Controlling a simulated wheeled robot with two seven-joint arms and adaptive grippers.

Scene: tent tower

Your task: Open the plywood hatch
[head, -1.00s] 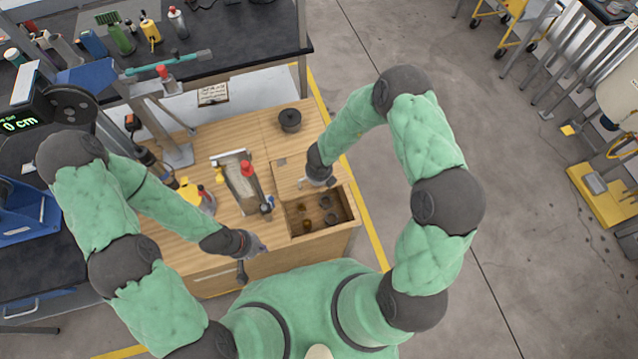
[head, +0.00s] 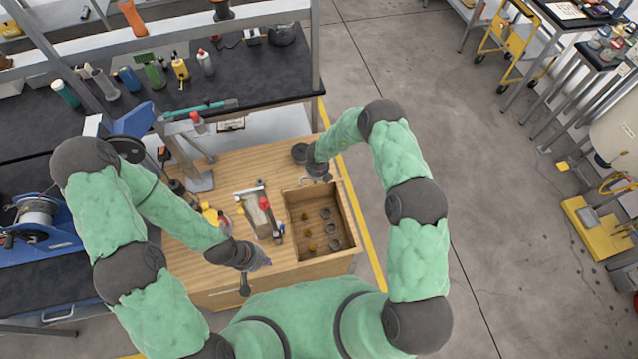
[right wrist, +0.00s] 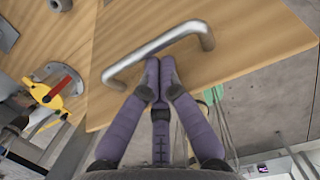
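The plywood hatch (right wrist: 105,45) shows in the right wrist view as a pale wood panel with a grey metal bar handle (right wrist: 185,33). In the head view the hatch is swung back from the compartment (head: 349,222); only a thin part shows at its far edge, so its exact angle is unclear. My right gripper (right wrist: 160,64) has its purple fingers drawn together, tips at the handle bar; the bar runs across them rather than between them. In the head view the right gripper (head: 318,178) is small at the compartment's far edge. My left gripper (head: 260,262) hangs over the cabinet's front; its fingers are unclear.
The uncovered compartment holds several small grey cups (head: 326,213) and brownish pieces (head: 307,246). A wooden caddy with a red-topped bottle (head: 264,203) stands left of it. A dark pot (head: 299,152) sits behind. Open floor lies to the right.

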